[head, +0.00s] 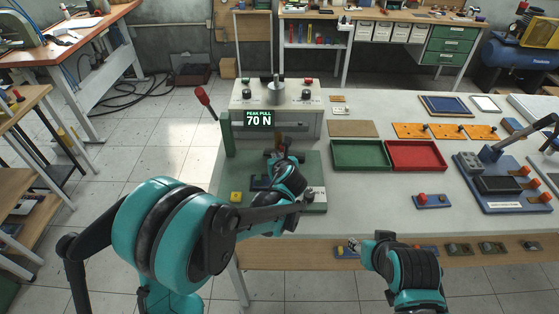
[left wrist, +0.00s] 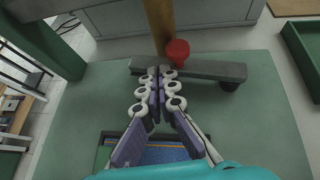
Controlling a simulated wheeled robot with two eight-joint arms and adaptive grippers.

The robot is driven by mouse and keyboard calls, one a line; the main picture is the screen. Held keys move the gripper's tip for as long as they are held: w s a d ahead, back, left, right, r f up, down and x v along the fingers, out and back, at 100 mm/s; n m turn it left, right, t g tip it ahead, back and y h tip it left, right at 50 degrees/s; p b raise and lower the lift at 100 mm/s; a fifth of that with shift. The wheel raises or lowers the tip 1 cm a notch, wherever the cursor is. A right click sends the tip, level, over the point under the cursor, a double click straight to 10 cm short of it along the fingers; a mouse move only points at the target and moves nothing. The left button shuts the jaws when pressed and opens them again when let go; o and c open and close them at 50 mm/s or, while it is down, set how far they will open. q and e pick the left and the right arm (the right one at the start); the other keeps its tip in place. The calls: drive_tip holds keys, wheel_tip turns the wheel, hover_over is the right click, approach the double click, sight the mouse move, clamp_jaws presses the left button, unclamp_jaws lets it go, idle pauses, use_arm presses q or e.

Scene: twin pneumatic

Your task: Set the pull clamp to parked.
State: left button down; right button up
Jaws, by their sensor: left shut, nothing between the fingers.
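A pull tester stands on the table. Its grey housing (head: 247,95) has a display reading PEAK PULL 70 N, and a red-handled lever (head: 202,97) stands at its left. In the left wrist view, a dark bar (left wrist: 215,70) with a red knob (left wrist: 177,52) lies across in front of a brass-coloured post (left wrist: 160,22), above a green base plate (left wrist: 255,115); I cannot tell whether this bar is the pull clamp. My left gripper (left wrist: 162,72) is shut and empty, its fingertips at the bar near the knob; contact is unclear. My right gripper (head: 358,245) is low by the table's front edge, its fingers unclear.
A green tray (head: 334,155) and a red tray (head: 390,155) stand right of the tester. A blue fixture with a long lever (head: 515,140) is at the right. A small blue block with a red knob (head: 423,199) lies nearer. The table centre front is clear.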

use_arm(q)
drive_tip(key=shift+w+a, duration=0.15)
drive_tip(key=shift+w, duration=0.35)
idle(0.4)
